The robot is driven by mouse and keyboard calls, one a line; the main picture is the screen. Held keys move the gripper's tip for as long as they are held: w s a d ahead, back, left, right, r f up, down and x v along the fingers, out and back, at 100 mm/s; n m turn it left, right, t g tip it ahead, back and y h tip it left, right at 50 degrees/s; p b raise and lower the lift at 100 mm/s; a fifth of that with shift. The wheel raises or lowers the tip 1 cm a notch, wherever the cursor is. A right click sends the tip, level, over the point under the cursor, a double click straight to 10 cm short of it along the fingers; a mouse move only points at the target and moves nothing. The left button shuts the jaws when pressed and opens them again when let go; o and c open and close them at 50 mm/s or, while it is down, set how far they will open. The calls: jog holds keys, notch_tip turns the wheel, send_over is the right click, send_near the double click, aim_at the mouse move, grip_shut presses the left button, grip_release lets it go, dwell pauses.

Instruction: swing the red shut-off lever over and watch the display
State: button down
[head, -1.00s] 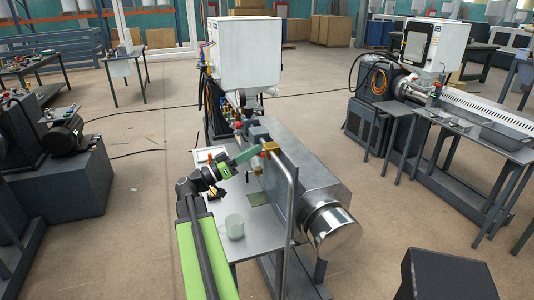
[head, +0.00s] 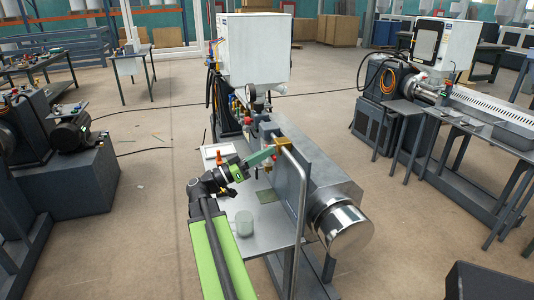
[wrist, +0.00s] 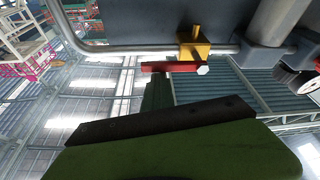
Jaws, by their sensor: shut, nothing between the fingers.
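The red lever (wrist: 172,67) shows in the wrist view, lying roughly level beneath a brass valve body (wrist: 194,46) on a metal pipe. My gripper (wrist: 157,88) is shut and empty, its narrow green tip at or just below the lever's left half; I cannot tell whether they touch. In the head view my gripper (head: 264,156) points right, close to the brass valve (head: 285,144) on the bent pipe. The lever is not clearly visible there. No readable display shows; a white cabinet (head: 254,48) stands behind the valve.
The bent pipe (head: 300,200) and a shiny cylinder (head: 342,233) stand right of my arm. A clear beaker (head: 244,224) stands on the metal table (head: 270,235) below. A white panel (head: 222,151) lies behind my wrist. Open floor (head: 150,210) is to the left.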

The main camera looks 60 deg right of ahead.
notch_tip(320, 180, up, 5)
jog(key=p, duration=0.6)
jog(key=f+b+v, duration=0.1)
jog(key=b+v, duration=0.4)
jog(key=v, duration=0.5)
jog(key=shift+w+d, duration=0.25)
jog(key=shift+w, duration=0.1)
